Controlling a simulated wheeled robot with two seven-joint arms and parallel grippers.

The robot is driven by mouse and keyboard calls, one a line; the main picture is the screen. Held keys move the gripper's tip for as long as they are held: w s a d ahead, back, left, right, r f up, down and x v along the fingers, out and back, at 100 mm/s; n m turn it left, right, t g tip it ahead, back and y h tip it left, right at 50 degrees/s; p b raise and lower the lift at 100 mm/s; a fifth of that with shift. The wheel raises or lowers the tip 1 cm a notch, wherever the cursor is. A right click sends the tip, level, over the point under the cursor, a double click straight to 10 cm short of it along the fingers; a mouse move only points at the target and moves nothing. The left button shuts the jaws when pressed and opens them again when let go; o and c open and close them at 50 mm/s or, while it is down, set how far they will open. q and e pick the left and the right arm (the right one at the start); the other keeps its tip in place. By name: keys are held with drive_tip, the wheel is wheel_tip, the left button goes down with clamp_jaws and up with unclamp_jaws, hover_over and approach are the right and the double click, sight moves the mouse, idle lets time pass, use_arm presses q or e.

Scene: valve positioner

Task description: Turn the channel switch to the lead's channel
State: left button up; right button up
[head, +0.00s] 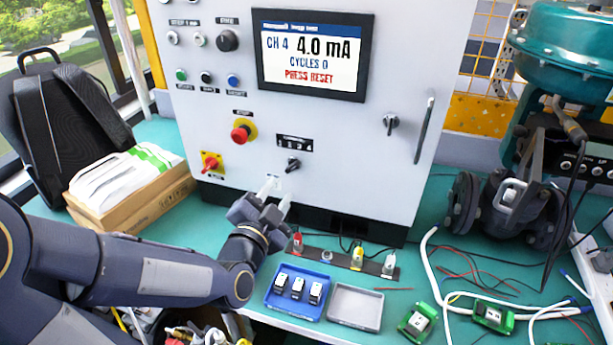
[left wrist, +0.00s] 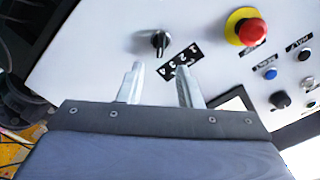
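The channel switch (head: 293,164) is a small black knob on the white cabinet's front, under a black numbered label (head: 294,143). The switch (left wrist: 160,41) and label (left wrist: 180,62) also show in the left wrist view. The screen (head: 314,52) reads CH 4, 4.0 mA, CYCLES 0, PRESS RESET. My left gripper (head: 277,196) is open and empty, just below the switch and apart from it. Its two fingers (left wrist: 158,80) stand apart. A terminal strip (head: 340,260) on the bench has red, yellow and whitish plugs; which one is the lead, I cannot tell. My right gripper is out of view.
A red emergency button (head: 241,131) and a red-yellow rotary switch (head: 211,163) sit left of the channel switch. A blue tray (head: 271,301) with modules and a grey tray (head: 355,306) lie in front. A cardboard box (head: 135,203) is at left, a valve (head: 510,200) at right.

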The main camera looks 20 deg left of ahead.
sight(293, 168)
use_arm(q)
drive_tip(key=w, duration=0.7)
drive_tip(key=shift+w+a+p, duration=0.15)
drive_tip(key=shift+w+p, duration=0.15)
drive_tip(key=shift+w, duration=0.1)
drive_tip(key=shift+c, duration=0.3)
clamp_jaws()
